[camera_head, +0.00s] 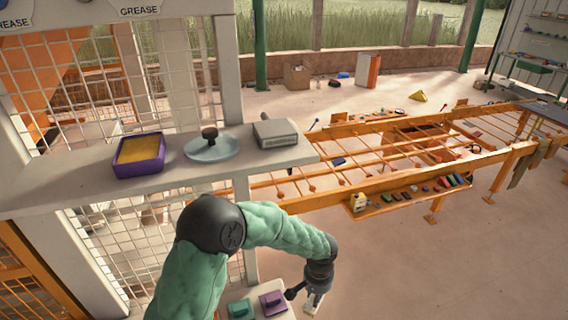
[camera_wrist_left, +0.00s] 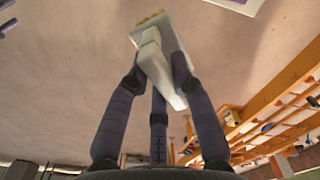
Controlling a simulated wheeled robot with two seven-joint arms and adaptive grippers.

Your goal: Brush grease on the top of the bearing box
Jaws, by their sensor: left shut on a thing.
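My left gripper (camera_head: 316,286) is low in the head view, at the end of the green arm. In the left wrist view its fingers (camera_wrist_left: 162,75) are shut on a white brush (camera_wrist_left: 152,45) with tan bristles at its far end. A little of the brush also shows below the gripper in the head view (camera_head: 312,303). On the grey shelf (camera_head: 60,185) stand a purple tub of yellow grease (camera_head: 139,168), a round lid with a black knob (camera_head: 212,149) and a grey box (camera_head: 275,132). I cannot tell which box is the bearing box. My right gripper is out of view.
A small pale stand at the bottom carries a teal block (camera_head: 240,308) and a purple block (camera_head: 272,301), just left of my gripper. A long orange frame (camera_head: 375,190) with a parts ledge runs behind to the right. The floor (camera_head: 440,265) at the lower right is clear.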

